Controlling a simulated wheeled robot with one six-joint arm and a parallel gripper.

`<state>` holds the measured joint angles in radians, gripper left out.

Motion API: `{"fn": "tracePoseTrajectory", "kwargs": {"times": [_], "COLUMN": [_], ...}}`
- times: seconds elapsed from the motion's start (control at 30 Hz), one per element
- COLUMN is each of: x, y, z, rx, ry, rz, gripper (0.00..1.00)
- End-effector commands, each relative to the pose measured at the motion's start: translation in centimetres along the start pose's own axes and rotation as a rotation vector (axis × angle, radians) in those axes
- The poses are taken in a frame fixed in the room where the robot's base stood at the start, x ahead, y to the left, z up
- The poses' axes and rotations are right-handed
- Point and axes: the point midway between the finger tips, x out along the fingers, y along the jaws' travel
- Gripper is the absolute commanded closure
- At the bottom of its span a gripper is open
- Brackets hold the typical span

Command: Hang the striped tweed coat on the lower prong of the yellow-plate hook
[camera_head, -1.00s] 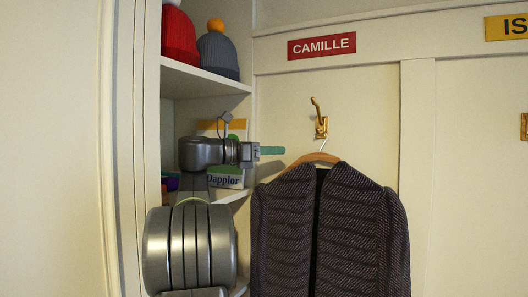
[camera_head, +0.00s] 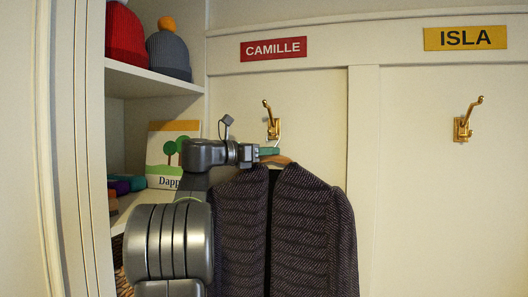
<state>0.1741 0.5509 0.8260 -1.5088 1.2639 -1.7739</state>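The dark striped tweed coat (camera_head: 312,235) is on a wooden hanger (camera_head: 277,159) under the brass hook (camera_head: 272,124) below the red CAMILLE plate. The hanger's metal loop reaches up to the lower part of that hook; the exact contact is too small to see. My gripper (camera_head: 269,151) comes from the left, with its teal fingertips overlapping the hanger's neck in the picture. I see the fingers side-on, so I cannot tell whether they are open or shut. The brass hook (camera_head: 464,128) below the yellow ISLA plate (camera_head: 465,38) is bare, with a long upper prong and short lower prong.
A shelf unit (camera_head: 155,83) stands at the left, holding a red beanie (camera_head: 124,38), a grey beanie (camera_head: 169,54) and a book (camera_head: 168,146) lower down. A raised vertical strip (camera_head: 362,180) divides the two hook panels. The wall below the ISLA hook is clear.

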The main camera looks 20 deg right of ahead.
Motion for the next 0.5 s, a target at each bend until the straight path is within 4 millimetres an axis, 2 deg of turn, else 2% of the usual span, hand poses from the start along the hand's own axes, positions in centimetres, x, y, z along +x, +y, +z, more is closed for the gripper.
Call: {"fn": "tracePoseTrajectory", "kwargs": {"times": [0.1, 0.17, 0.2, 0.5], "x": [-0.01, -0.01, -0.02, -0.03], "y": [0.01, 0.01, 0.01, 0.01], "z": [-0.03, -0.03, -0.03, -0.03], "rx": [0.0, 0.0, 0.0, -0.001], "ry": [0.0, 0.0, 0.0, 0.0], "rz": [0.0, 0.0, 0.0, 0.0], "gripper": [0.86, 0.97, 1.0, 1.0]}}
